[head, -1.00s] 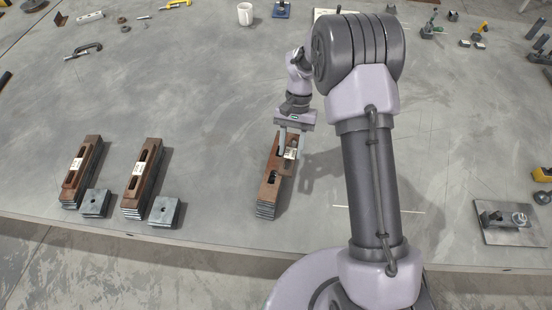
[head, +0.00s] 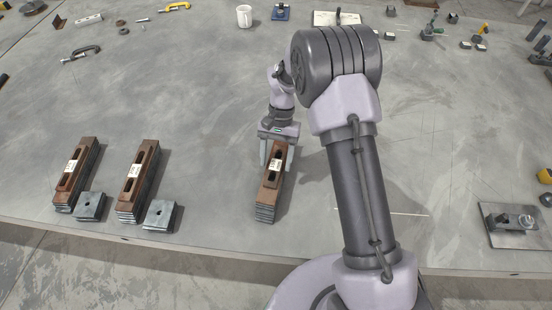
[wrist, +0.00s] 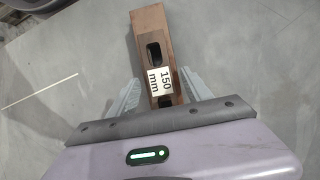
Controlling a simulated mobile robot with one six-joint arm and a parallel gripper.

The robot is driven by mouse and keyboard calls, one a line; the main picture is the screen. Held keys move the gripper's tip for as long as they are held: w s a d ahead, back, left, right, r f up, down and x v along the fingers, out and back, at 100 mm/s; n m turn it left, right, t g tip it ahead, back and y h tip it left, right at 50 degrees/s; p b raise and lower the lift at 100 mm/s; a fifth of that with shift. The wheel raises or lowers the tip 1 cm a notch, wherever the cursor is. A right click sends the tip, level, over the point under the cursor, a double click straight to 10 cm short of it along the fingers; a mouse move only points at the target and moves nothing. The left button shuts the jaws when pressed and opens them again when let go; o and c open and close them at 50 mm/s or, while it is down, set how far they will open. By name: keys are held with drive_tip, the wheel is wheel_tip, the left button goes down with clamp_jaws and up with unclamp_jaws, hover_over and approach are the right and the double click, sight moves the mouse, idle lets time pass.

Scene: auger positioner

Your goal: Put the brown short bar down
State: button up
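The brown short bar (head: 269,185), slotted and with a white label, lies on top of the right-hand stack, lengthwise along it. In the wrist view the bar (wrist: 150,30) shows its slot and a label reading "150 mm". My gripper (head: 276,156) is at the far end of this stack, with one finger on each side of the bar. In the wrist view the gripper (wrist: 161,92) is open, with gaps between its fingers and the bar's sides. The bar's near part in that view is hidden behind the gripper body.
Two similar brown-topped stacks (head: 78,174) (head: 139,180) stand at left, each beside a grey square block (head: 90,206) (head: 161,214). A fixture plate (head: 511,226) is at right. Table around the right-hand stack is clear.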

drive_tip(key=p+v, duration=0.5)
drive_tip(key=v, duration=0.8)
wheel_tip(320, 180, up, 10)
drive_tip(key=t, duration=0.2)
hover_over(284, 158)
drive_tip(key=s+d+r+t, duration=0.2)
drive_tip(key=s+r+t, duration=0.1)
drive_tip(key=s+r, duration=0.65)
drive_tip(key=s+d+r+t, duration=0.1)
drive_tip(key=s+t, duration=0.4)
drive_tip(key=s, duration=0.8)
drive_tip(key=shift+s+r+m+y+b, duration=0.2)
drive_tip(key=shift+r+m+y+b, duration=0.1)
drive_tip(key=shift+f, duration=0.1)
wheel_tip(284, 158, down, 7)
drive_tip(key=b, duration=0.7)
drive_tip(key=shift+f, duration=0.2)
